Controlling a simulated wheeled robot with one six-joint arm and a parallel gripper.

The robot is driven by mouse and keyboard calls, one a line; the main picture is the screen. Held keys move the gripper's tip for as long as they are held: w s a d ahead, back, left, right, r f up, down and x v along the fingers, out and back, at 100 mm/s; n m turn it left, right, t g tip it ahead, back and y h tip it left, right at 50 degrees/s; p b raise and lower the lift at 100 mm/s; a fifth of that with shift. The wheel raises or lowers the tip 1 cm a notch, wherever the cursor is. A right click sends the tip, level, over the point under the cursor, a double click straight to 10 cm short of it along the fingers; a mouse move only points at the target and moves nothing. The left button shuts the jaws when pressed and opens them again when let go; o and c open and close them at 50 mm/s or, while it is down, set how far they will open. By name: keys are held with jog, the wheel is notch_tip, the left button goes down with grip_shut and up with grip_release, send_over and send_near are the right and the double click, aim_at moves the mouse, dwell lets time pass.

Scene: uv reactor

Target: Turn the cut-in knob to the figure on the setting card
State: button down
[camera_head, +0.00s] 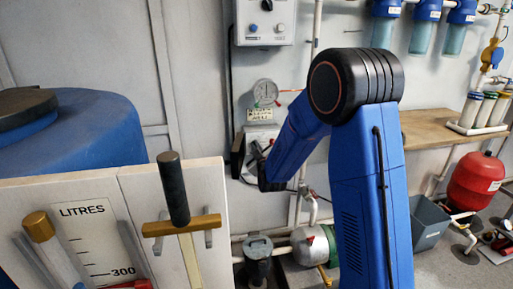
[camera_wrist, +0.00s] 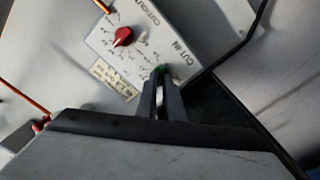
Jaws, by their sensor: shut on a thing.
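A pale control panel (camera_wrist: 110,45) fills the upper middle of the wrist view, with the words CUT OUT and CUT IN. The cut-in knob (camera_wrist: 161,69) is green, and only a bit of it shows between my fingertips. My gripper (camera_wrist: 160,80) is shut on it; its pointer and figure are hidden. A red knob (camera_wrist: 123,37) on the cut-out dial is free. A small cream card (camera_wrist: 113,79) lies along the panel's edge, its writing too small to read. In the head view a card (camera_head: 259,115) hangs under a round gauge (camera_head: 265,92), also unreadable.
My arm covers much of the head view's middle. A blue tank (camera_head: 95,130) and a board marked LITRES (camera_head: 82,211) stand at left. A wooden bench (camera_head: 440,128), blue filter housings (camera_head: 428,12) and a red vessel (camera_head: 474,182) are at right.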

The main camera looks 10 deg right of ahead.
jog(key=shift+a+n, duration=0.1)
jog(key=shift+n, duration=1.8)
jog(key=shift+f, duration=0.1)
jog(key=c, duration=1.9)
grip_release()
jog(key=shift+o, duration=0.2)
jog(key=shift+s, duration=0.1)
